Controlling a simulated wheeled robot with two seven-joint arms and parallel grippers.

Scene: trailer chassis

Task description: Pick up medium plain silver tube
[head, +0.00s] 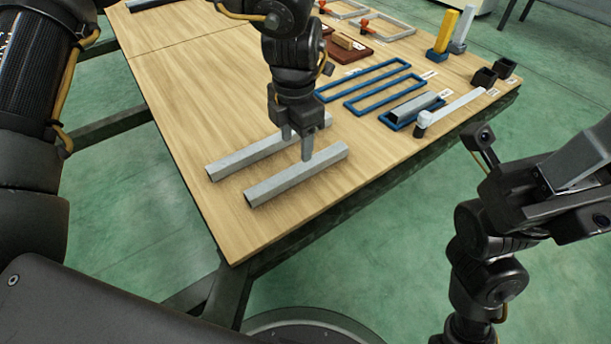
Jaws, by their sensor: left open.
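Two plain silver square tubes lie side by side at the near edge of the wooden table. The front tube (275,187) looks shorter than the rear tube (240,160). A still shorter silver tube (413,107) rests in a small blue frame at the right. My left gripper (298,146) is open and points down at the right part of the two long tubes. One fingertip shows by the rear tube and the other at the front tube. I cannot tell whether they touch. My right gripper (583,160) is off the table at the right, its jaw state unclear.
Empty blue frames (383,90) lie behind the tubes. The table (180,95) is clear left of the tubes.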

